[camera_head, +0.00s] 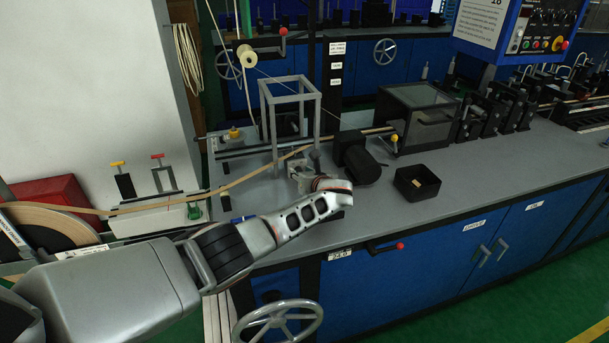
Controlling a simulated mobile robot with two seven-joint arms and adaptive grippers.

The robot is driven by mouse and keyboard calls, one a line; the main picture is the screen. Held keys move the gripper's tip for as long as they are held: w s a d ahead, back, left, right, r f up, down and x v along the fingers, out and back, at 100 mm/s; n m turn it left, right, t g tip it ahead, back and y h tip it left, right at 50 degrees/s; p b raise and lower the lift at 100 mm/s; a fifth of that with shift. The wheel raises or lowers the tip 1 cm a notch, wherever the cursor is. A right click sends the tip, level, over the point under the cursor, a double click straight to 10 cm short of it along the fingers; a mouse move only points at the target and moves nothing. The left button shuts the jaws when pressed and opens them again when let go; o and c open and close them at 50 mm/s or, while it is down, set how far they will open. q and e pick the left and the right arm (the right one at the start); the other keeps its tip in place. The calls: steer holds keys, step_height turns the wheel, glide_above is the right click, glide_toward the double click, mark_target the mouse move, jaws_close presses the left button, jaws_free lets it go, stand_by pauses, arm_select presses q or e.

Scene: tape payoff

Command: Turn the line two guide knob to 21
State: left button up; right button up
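My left arm reaches in from the lower left over the grey counter (440,205). My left gripper (301,170) is beyond the wrist, low over the counter beside the tan tape. Its fingers are small and partly hidden, so I cannot tell whether they are open or shut. A small dark grey knob-like part (315,157) shows right at the gripper; I cannot tell whether they touch. I cannot tell for sure that it is the guide knob. A label (340,254) on the counter's front edge seems to read 24.0. My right gripper is not in view.
A black motor-like block (355,157) and an open black box (417,182) stand right of the gripper. A grey frame (291,95) stands behind. A red-knobbed crank (399,246) and a handwheel (279,322) project from the front.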

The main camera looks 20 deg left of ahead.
arm_select(q)
steer(key=v, duration=1.2)
